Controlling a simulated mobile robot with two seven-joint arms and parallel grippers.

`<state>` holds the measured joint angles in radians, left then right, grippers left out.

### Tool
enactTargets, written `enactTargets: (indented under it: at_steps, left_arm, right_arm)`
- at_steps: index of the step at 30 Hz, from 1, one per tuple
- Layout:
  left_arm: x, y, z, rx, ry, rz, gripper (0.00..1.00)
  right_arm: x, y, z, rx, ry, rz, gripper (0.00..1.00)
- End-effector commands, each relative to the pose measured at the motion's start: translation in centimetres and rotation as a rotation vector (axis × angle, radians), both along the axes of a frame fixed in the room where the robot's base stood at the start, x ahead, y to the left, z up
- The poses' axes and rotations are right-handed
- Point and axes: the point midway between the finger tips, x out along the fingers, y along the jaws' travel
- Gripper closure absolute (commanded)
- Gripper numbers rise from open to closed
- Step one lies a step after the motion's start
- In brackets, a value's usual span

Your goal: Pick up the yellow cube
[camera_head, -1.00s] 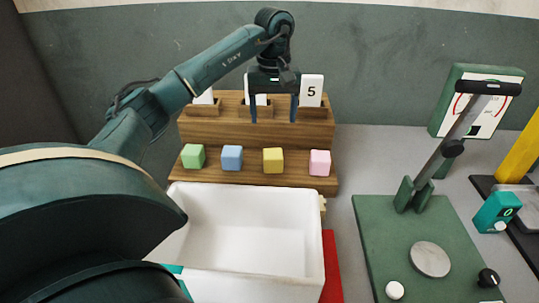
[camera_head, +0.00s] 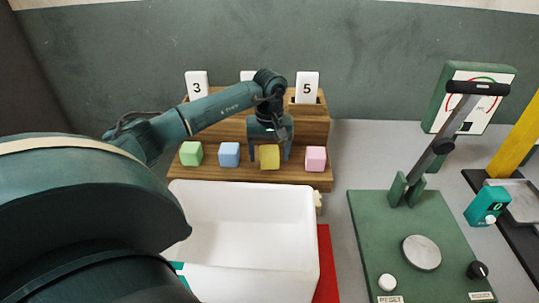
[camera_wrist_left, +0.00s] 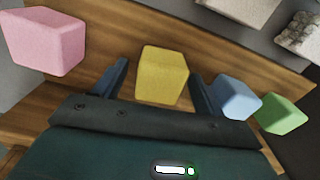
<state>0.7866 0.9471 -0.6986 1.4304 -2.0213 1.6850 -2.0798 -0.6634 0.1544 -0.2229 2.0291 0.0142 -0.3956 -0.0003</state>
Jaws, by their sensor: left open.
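The yellow cube (camera_head: 270,157) sits on the lower step of the wooden rack (camera_head: 205,174), between the blue cube (camera_head: 229,155) and the pink cube (camera_head: 315,159). My left gripper (camera_head: 270,158) is open, with one finger on each side of the yellow cube. In the left wrist view the yellow cube (camera_wrist_left: 162,75) stands between the two open fingertips (camera_wrist_left: 160,84), with a gap to each. The cube's top is partly under the gripper body in the head view. My right gripper is not in view.
A green cube (camera_head: 191,153) is left of the blue one. Number cards such as the "5" card (camera_head: 307,88) stand on the upper step. A white bin (camera_head: 250,270) stands in front of the rack.

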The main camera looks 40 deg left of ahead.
Motion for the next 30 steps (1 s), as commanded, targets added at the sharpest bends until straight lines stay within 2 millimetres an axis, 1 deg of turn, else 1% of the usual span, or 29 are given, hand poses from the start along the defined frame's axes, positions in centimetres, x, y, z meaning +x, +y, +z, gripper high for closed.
enactTargets:
  at_steps: [5,6,23,30]
  left_arm:
    - [0.01,0.00,-0.05,0.000,0.000,0.000,0.29]
    - [0.01,0.00,-0.05,0.000,0.000,0.000,0.31]
    - [0.01,0.00,-0.01,0.000,0.000,0.000,0.77]
    - [0.04,0.01,0.13,0.000,-0.001,0.000,0.77]
  right_arm:
    - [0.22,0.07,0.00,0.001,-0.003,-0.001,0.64]
    - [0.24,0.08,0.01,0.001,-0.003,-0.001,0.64]
    - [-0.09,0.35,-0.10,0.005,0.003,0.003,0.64]
    - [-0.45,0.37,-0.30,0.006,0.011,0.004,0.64]
